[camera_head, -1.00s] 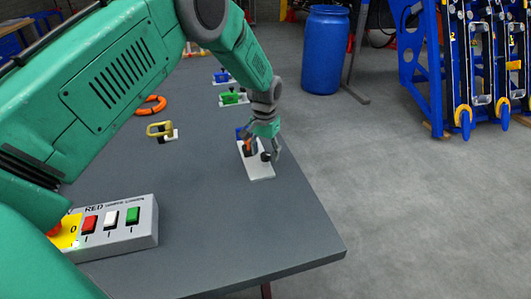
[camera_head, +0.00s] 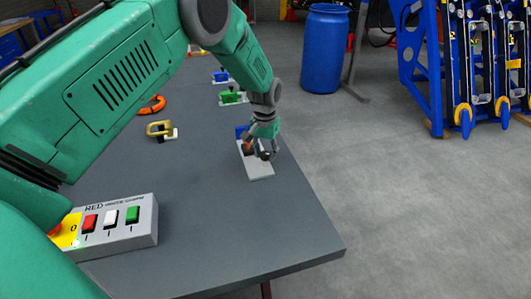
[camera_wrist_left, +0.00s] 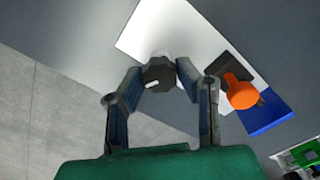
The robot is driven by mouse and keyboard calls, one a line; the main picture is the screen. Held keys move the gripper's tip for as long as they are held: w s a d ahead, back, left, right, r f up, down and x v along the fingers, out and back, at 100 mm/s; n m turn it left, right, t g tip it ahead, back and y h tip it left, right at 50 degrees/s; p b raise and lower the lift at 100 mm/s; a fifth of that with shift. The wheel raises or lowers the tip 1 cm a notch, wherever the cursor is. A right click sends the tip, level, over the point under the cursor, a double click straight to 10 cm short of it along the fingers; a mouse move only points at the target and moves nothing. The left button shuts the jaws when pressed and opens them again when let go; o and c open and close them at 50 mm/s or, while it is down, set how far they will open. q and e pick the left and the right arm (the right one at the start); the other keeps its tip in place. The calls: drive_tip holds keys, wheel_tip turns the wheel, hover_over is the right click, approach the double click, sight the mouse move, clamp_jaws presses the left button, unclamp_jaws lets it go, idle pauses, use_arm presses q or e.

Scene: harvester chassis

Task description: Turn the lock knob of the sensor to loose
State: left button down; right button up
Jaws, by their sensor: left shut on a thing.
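The sensor has a white base plate (camera_head: 259,170) lying near the right edge of the grey table, with a blue block (camera_head: 241,131) and an orange part (camera_head: 248,148) at its far end. In the left wrist view the white plate (camera_wrist_left: 190,25), the orange part (camera_wrist_left: 240,93) and the blue block (camera_wrist_left: 265,115) also show. The black lock knob (camera_wrist_left: 159,75) carries a white pointer mark. My left gripper (camera_head: 264,151) is over the plate. In the left wrist view its fingertips (camera_wrist_left: 160,80) are shut on the knob from both sides. My right gripper is not in view.
A grey control box (camera_head: 120,235) with red, white and green switches stands at the near left. A yellow part (camera_head: 160,130), an orange ring (camera_head: 152,104) and green (camera_head: 230,97) and blue (camera_head: 221,76) pieces lie farther back.

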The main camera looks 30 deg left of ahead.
sight(266, 152)
use_arm(q)
drive_tip(key=n, duration=0.5)
drive_tip(key=shift+n, duration=0.4)
drive_tip(key=n, duration=0.6)
drive_tip(key=shift+p, duration=0.35)
drive_tip(key=n, duration=0.5)
drive_tip(key=shift+w+n, duration=0.1)
drive_tip(key=shift+n, duration=0.3)
drive_tip(key=n, duration=0.5)
drive_tip(key=shift+r, duration=0.1)
drive_tip(key=shift+n, duration=0.3)
drive_tip(key=c, duration=1.2)
unclamp_jaws()
drive_tip(key=shift+w, duration=0.1)
wheel_tip(266, 152, up, 12)
drive_tip(key=shift+f, duration=0.2)
